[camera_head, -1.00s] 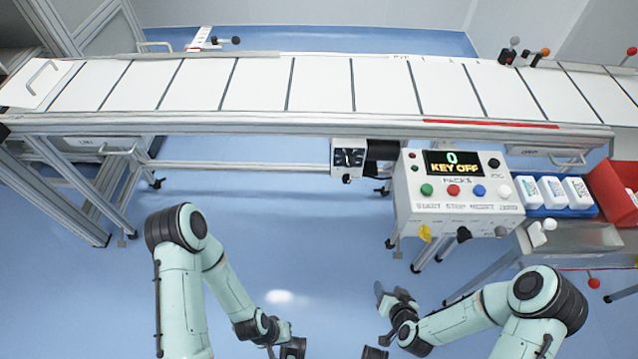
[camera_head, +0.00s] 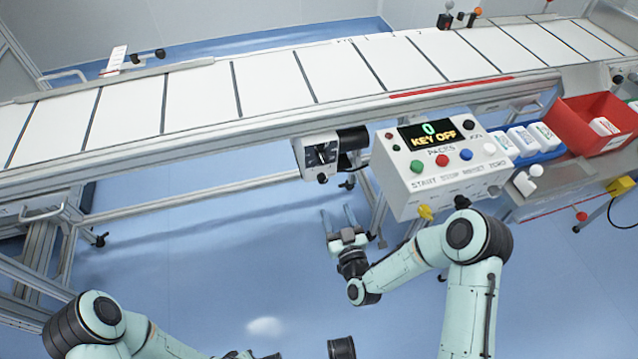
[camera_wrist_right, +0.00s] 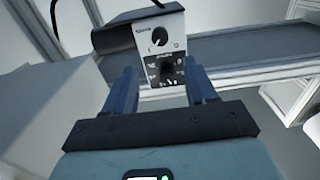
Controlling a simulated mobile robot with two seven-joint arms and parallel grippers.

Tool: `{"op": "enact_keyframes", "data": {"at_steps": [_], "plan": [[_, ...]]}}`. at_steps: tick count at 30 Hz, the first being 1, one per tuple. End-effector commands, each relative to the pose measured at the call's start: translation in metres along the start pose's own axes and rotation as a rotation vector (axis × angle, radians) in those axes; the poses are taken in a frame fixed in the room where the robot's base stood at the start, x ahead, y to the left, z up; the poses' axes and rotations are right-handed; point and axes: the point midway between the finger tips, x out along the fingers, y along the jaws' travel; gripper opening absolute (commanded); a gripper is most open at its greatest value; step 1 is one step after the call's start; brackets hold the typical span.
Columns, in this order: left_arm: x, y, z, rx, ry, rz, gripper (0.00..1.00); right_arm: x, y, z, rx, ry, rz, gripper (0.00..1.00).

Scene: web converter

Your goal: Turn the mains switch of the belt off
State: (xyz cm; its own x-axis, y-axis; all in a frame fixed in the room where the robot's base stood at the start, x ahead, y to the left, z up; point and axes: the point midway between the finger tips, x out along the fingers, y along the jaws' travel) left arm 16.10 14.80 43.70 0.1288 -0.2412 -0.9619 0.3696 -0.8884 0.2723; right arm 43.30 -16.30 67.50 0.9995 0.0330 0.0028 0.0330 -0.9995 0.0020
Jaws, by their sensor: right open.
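The mains switch appears to be the dark-faced switch (camera_head: 321,154) on a small pale box (camera_head: 303,163) under the belt's front edge. In the right wrist view, the box has a round knob above and a black switch (camera_wrist_right: 167,69) with white marks below. My right gripper (camera_head: 337,213) is open and empty, below the box in the head view and apart from it. In the wrist view its two fingers (camera_wrist_right: 163,82) stand either side of the switch's lower part, with the box beyond them. My left arm enters at the lower left; its fingers are not visible.
The belt (camera_head: 270,85) runs across the back. A control panel (camera_head: 440,160) with a "KEY OFF" display and a yellow key (camera_head: 425,212) is right of the switch box. A red bin (camera_head: 590,128) and white bottles (camera_head: 525,140) are further right. The floor in front is clear.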

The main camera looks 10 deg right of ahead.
Motion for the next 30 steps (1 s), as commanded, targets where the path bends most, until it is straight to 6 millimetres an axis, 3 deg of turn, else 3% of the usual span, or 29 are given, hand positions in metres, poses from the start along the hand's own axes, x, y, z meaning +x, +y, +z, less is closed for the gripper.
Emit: {"op": "enact_keyframes", "data": {"at_steps": [9,15,21,30], "plan": [[0.01,-0.004,-0.014,-0.004,0.04,-0.003,0.0,0.068,0.0,0.001,0.002,0.002,0.001,0.56],[0.016,-0.007,-0.024,-0.006,0.067,-0.005,0.0,0.1,-0.001,0.002,0.002,0.0,-0.001,0.56],[0.018,-0.008,-0.029,-0.007,0.082,-0.006,0.0,0.114,-0.001,0.001,0.002,-0.002,-0.001,0.56],[0.018,-0.007,-0.029,-0.007,0.083,-0.006,0.0,0.115,-0.001,0.001,0.002,-0.003,-0.002,0.53]]}}
